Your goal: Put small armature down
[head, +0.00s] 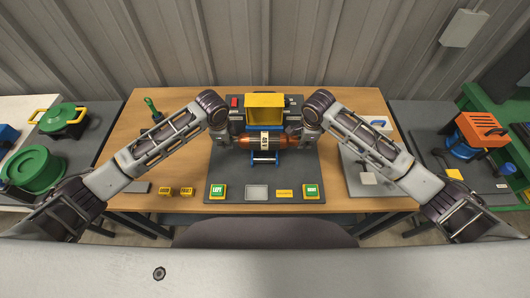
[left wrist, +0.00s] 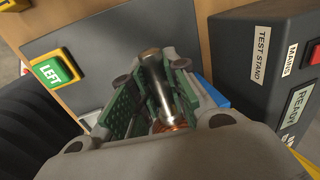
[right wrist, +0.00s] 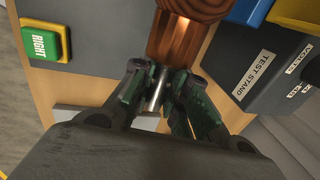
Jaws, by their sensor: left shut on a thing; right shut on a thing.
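The armature (head: 287,141) is a copper-coloured rotor with a silver shaft, lying level across the middle of the dark grey station. My left gripper (head: 239,140) is shut on its left shaft end, and the shaft (left wrist: 153,68) shows between the green fingers in the left wrist view. My right gripper (head: 306,137) is shut on the right shaft end, beside the copper body (right wrist: 183,36) in the right wrist view. A blue stand (head: 264,158) shows just below the armature. Whether the armature touches it I cannot tell.
The test stand (head: 237,122) with a yellow hood (head: 265,101) is right behind the armature. A green LEFT button (head: 218,192) and a green right button (head: 312,191) sit at the station's front corners. A grey plate (head: 257,192) lies between them. Side tables hold green and orange equipment.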

